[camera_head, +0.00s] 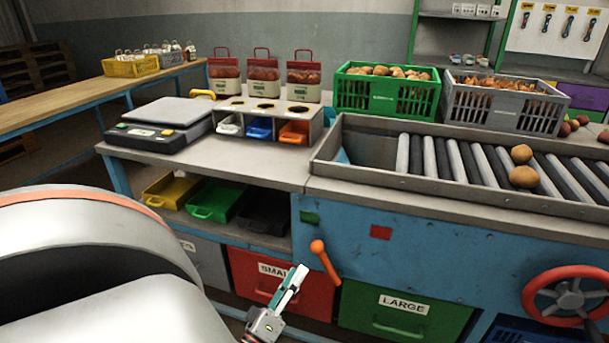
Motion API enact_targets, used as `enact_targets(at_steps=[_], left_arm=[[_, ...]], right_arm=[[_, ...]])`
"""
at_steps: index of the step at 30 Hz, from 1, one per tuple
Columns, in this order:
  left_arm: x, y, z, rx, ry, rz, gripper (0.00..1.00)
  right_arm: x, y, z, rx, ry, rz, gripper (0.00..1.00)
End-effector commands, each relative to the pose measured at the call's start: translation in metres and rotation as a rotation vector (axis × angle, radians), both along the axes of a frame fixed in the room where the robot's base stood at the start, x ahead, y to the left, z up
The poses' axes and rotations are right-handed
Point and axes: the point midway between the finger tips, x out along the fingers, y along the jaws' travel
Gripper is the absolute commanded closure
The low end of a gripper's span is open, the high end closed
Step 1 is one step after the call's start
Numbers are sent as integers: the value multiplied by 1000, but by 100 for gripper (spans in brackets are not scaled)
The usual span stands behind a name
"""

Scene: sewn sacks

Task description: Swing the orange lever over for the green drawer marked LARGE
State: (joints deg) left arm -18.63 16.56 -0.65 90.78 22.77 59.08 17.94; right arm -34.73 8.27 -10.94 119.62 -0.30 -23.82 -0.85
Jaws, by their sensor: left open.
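The orange lever (326,262) is on the blue front panel of the sorting bench. Its round knob is up and to the left, below a small green square (310,218), and its shaft slants down to the right. A red square (381,233) is farther right on the panel. The green drawer marked LARGE (372,312) is below, right of the lever; a red drawer marked SMALL (258,287) is to its left. My left gripper (292,285) is open and empty, just left of the lever and apparently apart from it. My right gripper is out of view.
A red handwheel (566,296) is at the lower right. Above are a roller conveyor (462,158) with potatoes and green (347,97) and grey (459,108) crates. Yellow, green and black trays sit on the shelf at left.

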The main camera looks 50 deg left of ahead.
Motion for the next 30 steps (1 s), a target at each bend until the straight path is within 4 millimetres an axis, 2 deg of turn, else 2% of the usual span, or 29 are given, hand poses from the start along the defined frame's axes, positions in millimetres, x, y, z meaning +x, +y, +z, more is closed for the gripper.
enact_targets(at_steps=[3, 9, 27, 30], left_arm=[[-15, -5, -6, 0, 3, 0, 59], [-26, -8, -10, 0, 0, 0, 59], [-26, -8, -10, 0, 1, -1, 59], [-24, -17, -9, 16, 19, -15, 59]], right_arm=[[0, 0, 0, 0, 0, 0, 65], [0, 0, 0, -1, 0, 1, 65], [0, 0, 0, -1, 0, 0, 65], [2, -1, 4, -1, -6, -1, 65]])
